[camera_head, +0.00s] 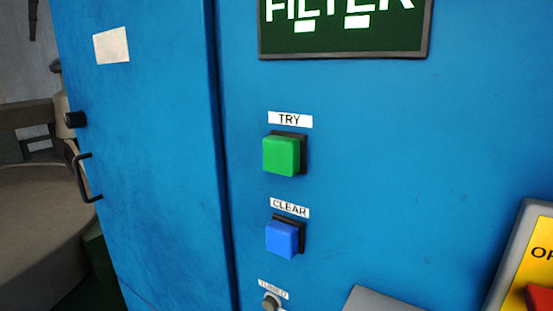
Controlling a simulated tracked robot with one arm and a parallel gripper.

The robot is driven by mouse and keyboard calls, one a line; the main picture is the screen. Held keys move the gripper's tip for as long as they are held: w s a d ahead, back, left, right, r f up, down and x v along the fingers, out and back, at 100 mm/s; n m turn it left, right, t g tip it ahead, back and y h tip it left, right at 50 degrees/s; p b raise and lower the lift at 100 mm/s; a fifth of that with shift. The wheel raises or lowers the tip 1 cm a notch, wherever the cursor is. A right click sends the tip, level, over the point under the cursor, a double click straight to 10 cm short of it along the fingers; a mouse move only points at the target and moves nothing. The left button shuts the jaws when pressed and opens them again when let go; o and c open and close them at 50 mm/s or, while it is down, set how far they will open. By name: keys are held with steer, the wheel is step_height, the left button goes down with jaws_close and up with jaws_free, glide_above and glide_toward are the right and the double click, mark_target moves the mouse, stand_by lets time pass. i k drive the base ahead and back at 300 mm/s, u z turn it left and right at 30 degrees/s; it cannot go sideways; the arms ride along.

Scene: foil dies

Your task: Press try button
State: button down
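The try button (281,156) is a green square button on a dark base, on the front of a blue cabinet. A white label (290,120) reading TRY is fixed just above it. The button stands out from the panel and nothing covers it. My gripper is not seen in the head camera view, so its place relative to the button cannot be told.
A blue button (282,239) labelled CLEAR sits below. Under it is a small knob (271,302) labelled TUNED. A FILTER sign (345,42) is above. A yellow panel (541,265) with a red part juts in at lower right. A door handle (84,178) is at left.

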mark_target(281, 154)
steer(key=u, duration=3.2)
steer(key=i, duration=0.7)
steer(key=z, duration=3.05)
